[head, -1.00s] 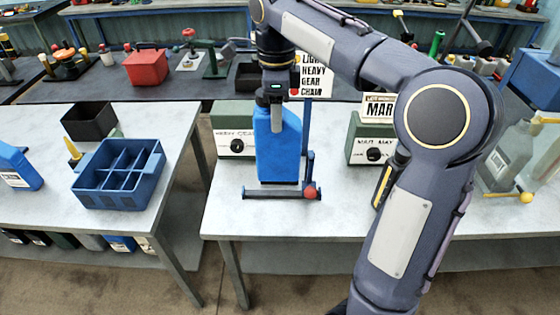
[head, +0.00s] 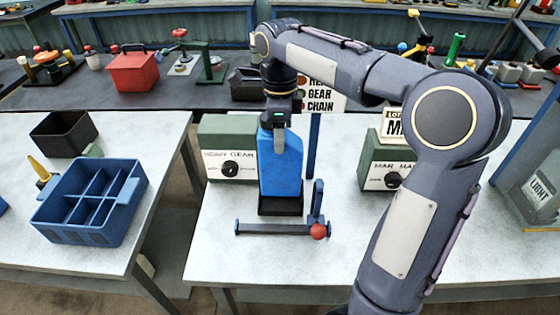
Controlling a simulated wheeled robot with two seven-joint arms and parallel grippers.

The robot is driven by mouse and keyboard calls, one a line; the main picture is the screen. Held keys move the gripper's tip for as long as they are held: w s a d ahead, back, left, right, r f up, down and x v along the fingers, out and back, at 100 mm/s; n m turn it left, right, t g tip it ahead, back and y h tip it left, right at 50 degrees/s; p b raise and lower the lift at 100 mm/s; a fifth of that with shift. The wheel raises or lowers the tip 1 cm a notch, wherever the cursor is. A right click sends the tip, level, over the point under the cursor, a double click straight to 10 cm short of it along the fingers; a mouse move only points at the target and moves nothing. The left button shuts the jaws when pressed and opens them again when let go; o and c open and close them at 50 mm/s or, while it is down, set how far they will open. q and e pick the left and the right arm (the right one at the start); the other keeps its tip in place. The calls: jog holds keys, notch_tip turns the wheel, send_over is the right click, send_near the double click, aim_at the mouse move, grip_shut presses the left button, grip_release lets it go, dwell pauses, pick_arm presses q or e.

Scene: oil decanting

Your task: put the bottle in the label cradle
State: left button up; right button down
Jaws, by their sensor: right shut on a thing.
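The blue bottle (head: 281,168) stands upright in the middle of the head view. My right gripper (head: 279,136) is shut on its top from above, and the fingers hide the neck. Directly below the bottle is a black block-like seat (head: 281,206), at the back of a blue frame (head: 270,229) with an upright post and a red ball knob (head: 319,231); this looks like the label cradle. I cannot tell whether the bottle's bottom touches the seat or hangs just above it. My left gripper is not in view.
A green box with a dial (head: 228,168) stands left of the bottle, another green box (head: 382,178) stands right. A blue divided crate (head: 90,235) and a black bin (head: 66,132) sit on the left table. A clear container (head: 530,190) is at far right.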

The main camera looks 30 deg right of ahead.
jog(key=shift+f, duration=2.85)
jog(key=c, duration=0.6)
grip_release()
jog(key=shift+f, duration=0.1)
notch_tip(320, 180, up, 12)
jog(key=shift+r+p, duration=0.2)
jog(key=shift+p, duration=0.15)
jog(key=shift+s+a+f+n+t+y, duration=0.9)
jog(key=shift+s+f+n, duration=1.3)
jog(key=shift+s+n, duration=1.55)
jog(key=shift+s+a+f+n+t+y, duration=0.35)
jog(key=shift+s+a+f+n+t, duration=0.6)
jog(key=shift+s+a+f+n, duration=1.9)
jog(key=shift+s+d+f+n+t+y, duration=0.1)
jog(key=shift+s+f+n+t+y, duration=1.1)
jog(key=shift+s+n, duration=3.45)
